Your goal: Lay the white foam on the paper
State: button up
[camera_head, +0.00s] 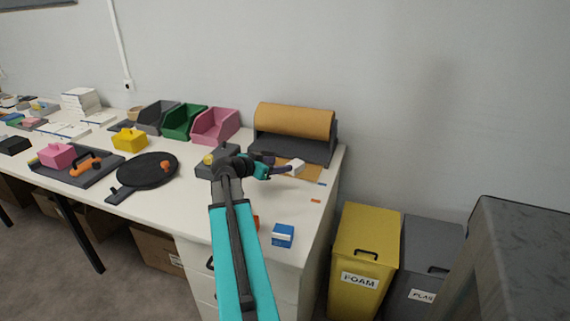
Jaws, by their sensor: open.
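A small white block (296,165), which looks like the white foam, is at the right edge of my gripper, over the brown paper. Brown paper (311,173) lies flat on the table, in front of the roll (295,119) in its dark holder. My gripper (270,167) is open, with its tip beside the foam. At this size I cannot tell whether the fingers touch the foam, or whether the foam rests fully on the paper. My arm hides part of the table.
Grey, green and pink bins (215,126) stand left of the roll. A grey box (217,158) is behind my arm. A yellow bin labelled FOAM (363,250) stands right of the table.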

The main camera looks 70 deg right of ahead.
jog(key=shift+w+a+r, duration=0.15)
jog(key=shift+a+r, duration=0.05)
jog(key=shift+a, duration=0.25)
dwell(0.5)
